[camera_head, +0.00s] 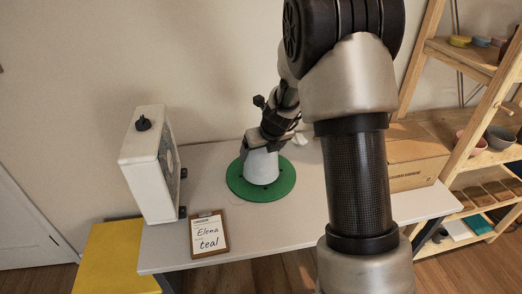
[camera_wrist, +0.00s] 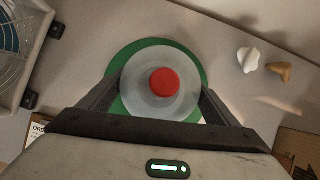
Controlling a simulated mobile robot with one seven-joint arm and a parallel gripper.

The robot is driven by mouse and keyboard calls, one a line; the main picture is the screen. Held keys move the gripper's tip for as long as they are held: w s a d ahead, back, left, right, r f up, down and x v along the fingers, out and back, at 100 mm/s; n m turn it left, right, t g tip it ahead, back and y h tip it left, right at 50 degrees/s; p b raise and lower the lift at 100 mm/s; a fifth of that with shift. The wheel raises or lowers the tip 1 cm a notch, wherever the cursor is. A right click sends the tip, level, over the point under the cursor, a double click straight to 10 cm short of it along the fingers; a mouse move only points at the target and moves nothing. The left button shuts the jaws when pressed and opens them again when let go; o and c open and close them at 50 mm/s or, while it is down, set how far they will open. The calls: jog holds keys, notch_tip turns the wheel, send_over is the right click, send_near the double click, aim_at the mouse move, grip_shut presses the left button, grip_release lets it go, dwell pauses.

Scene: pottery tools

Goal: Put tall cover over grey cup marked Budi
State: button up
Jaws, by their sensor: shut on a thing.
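A pale, frosted cover (camera_head: 262,170) stands upright on or just above a round green disc (camera_head: 236,187) on the table; I cannot tell whether it touches. In the wrist view the cover (camera_wrist: 140,97) is seen from above, with a red knob (camera_wrist: 164,82) at its centre. My gripper (camera_head: 264,146) comes down from above and is shut on the cover; in the wrist view its fingers (camera_wrist: 160,92) lie on either side of it. No grey cup and no name Budi can be made out; the cover hides whatever is inside it.
A white box-like fan unit (camera_head: 148,165) stands left of the disc. A cardboard box (camera_head: 415,160) is at the right, partly behind my arm. White (camera_wrist: 248,60) and brown (camera_wrist: 280,71) small objects lie right of the disc.

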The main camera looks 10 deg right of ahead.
jog(key=shift+f, duration=0.1)
jog(key=o, duration=1)
jog(key=p+v, duration=0.6)
jog(key=v, duration=1.1)
jog(key=shift+s, duration=0.15)
